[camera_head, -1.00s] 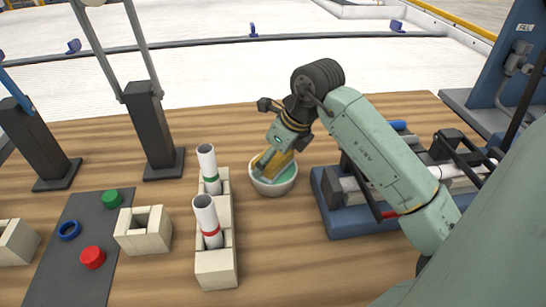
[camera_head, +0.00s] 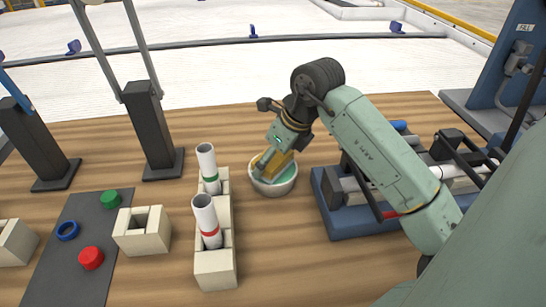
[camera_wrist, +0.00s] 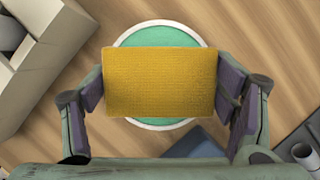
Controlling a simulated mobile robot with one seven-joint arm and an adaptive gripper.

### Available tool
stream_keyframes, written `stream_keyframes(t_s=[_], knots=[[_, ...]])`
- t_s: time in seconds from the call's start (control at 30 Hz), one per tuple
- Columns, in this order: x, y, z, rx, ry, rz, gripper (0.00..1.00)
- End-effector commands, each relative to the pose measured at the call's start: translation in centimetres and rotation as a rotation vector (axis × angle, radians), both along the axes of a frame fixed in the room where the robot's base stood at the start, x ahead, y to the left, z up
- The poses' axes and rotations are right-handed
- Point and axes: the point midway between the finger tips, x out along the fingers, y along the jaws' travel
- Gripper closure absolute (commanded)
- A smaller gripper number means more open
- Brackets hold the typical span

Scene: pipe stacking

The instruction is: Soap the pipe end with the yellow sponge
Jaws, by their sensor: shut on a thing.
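The yellow sponge (camera_wrist: 160,82) is held between the two fingers of my gripper (camera_wrist: 160,100), with a pad on each side of it. In the head view my gripper (camera_head: 268,166) points down into the white bowl (camera_head: 274,190), which holds green liquid. The sponge's lower part is at or in the bowl; whether it touches the liquid is hidden. Two white pipes stand upright, slightly tilted, in the beige holder to the left of the bowl: one with a green band (camera_head: 207,165) and one with a red band (camera_head: 206,218). Their upper ends are open.
The beige holder (camera_head: 216,268) stands just left of the bowl. A blue fixture (camera_head: 345,222) with a clamped white pipe is at the right. A dark mat (camera_head: 65,275) with green, blue and red rings lies at the left, beside a beige block (camera_head: 142,240). Dark posts (camera_head: 153,125) stand behind.

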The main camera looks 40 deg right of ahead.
Motion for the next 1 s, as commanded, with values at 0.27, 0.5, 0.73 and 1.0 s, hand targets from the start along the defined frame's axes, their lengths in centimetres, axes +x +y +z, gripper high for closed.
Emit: stream_keyframes(t_s=[0.27,0.5,0.73,1.0], knots=[[-0.1,0.1,-0.4,0.003,0.009,0.001,0.44],[-0.1,0.1,0.1,0.003,0.009,0.002,0.44],[0.0,0.0,2.0,0.000,0.005,0.002,0.44],[0.0,0.0,4.2,0.000,0.003,0.000,0.44]])
